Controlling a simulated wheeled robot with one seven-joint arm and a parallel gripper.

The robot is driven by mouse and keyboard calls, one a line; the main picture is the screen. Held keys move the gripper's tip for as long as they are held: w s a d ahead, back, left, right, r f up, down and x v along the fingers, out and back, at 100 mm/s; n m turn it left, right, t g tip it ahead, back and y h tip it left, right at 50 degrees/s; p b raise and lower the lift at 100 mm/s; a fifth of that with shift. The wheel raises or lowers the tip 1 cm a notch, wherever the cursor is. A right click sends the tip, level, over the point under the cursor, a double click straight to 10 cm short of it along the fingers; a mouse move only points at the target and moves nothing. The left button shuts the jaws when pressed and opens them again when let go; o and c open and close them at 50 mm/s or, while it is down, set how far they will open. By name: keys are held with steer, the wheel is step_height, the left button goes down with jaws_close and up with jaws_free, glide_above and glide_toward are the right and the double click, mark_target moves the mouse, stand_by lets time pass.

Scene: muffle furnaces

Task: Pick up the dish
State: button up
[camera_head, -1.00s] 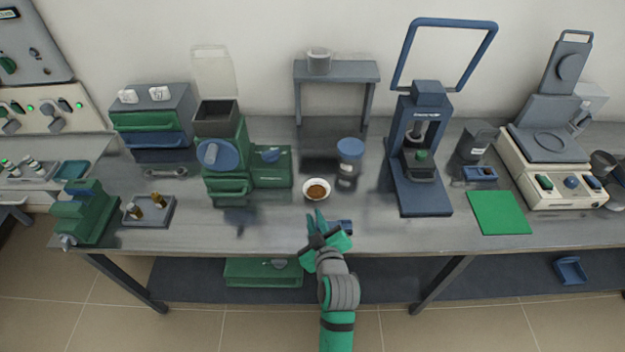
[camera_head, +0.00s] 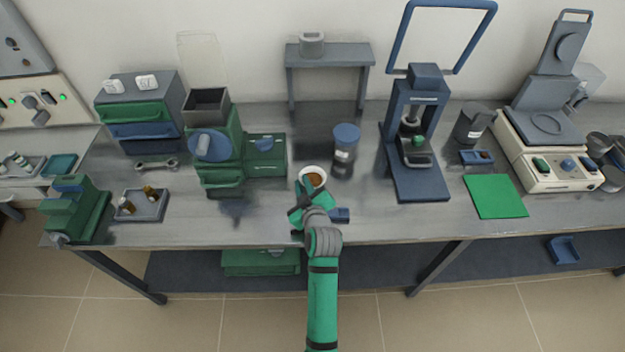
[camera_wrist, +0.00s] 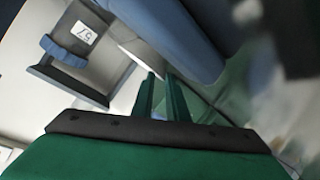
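The dish (camera_head: 316,170) is a small white bowl with brown contents, standing on the grey bench near its front middle in the head view. My gripper (camera_head: 303,186) is at the dish's near left side, with its fingers against or just beside the rim. The gripper and wrist cover the dish's near part. In the wrist view my two green fingers (camera_wrist: 163,97) point away with a narrow gap between them. I cannot make out the dish there, nor tell whether the fingers grip its rim.
A blue-lidded jar (camera_head: 345,152) stands right behind the dish. A small blue item (camera_head: 340,215) lies just right of my wrist. A green machine (camera_head: 218,150) is to the left, a blue press (camera_head: 415,150) to the right. A grey stand (camera_head: 330,52) is behind.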

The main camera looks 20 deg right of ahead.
steer(key=shift+x, duration=1)
jaws_close()
steer(key=shift+r, duration=0.15)
